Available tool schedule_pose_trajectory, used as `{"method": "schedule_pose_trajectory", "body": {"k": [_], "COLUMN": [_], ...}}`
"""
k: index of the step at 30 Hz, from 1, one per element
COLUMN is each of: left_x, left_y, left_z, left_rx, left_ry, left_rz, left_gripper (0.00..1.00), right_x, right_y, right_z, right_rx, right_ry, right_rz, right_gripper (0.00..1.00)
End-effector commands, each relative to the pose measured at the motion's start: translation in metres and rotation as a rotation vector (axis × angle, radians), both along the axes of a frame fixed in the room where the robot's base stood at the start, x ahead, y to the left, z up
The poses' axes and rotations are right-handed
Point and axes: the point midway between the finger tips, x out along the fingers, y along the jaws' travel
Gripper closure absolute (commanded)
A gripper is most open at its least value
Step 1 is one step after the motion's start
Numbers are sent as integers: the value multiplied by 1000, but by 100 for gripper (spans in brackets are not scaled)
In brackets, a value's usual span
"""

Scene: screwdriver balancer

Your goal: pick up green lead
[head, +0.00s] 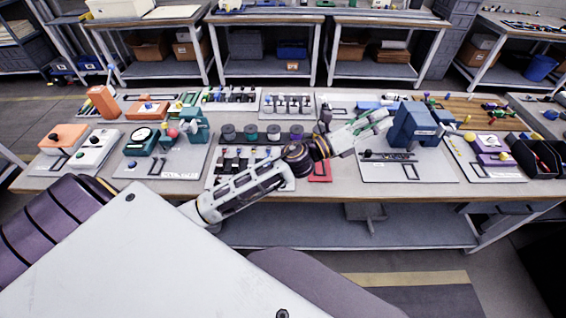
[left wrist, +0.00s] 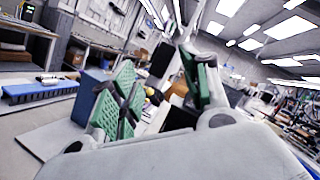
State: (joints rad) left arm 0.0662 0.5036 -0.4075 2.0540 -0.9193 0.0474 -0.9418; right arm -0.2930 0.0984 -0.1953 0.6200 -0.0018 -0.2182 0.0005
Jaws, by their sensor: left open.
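My left gripper (head: 376,123) reaches over the middle of the workbench, pointing right and slightly away, just left of a dark blue device. Its fingers have green pads. In the left wrist view the two green-padded fingers (left wrist: 163,88) stand apart, with no object clearly held between them. I cannot make out a green lead with certainty. Small coloured items, some yellow and green, lie on a wooden board (head: 468,110) at the back right, too small to tell apart. My right gripper is in neither view.
The dark blue device (head: 413,122) stands upright on a grey panel (head: 440,172) close to the left gripper. A teal device (head: 194,127) and an orange block (head: 103,101) stand farther left. Black bins (head: 538,152) are at the right end. The bench (head: 340,190) is crowded.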

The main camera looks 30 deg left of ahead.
Motion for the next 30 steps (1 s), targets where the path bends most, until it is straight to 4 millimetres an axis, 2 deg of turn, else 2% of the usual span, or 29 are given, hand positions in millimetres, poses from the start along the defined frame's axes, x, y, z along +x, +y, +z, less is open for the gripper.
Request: {"method": "schedule_pose_trajectory", "body": {"k": [3,8,15,23,30], "left_x": [-6,-17,-32,-42,-44], "left_y": [-18,-38,-55,-51,-23], "left_z": [5,1,-19,-56,-95], "left_rx": [156,365,676,1008,1304], "left_ry": [-121,-277,-499,-715,-878], "left_rz": [-68,-160,-305,-475,-657], "left_gripper": [54,54,54,54,54], "right_x": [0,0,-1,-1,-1], "right_y": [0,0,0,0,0], "right_z": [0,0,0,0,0], "right_rx": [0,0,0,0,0], "right_ry": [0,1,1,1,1], "right_rz": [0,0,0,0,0], "right_gripper": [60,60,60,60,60]}}
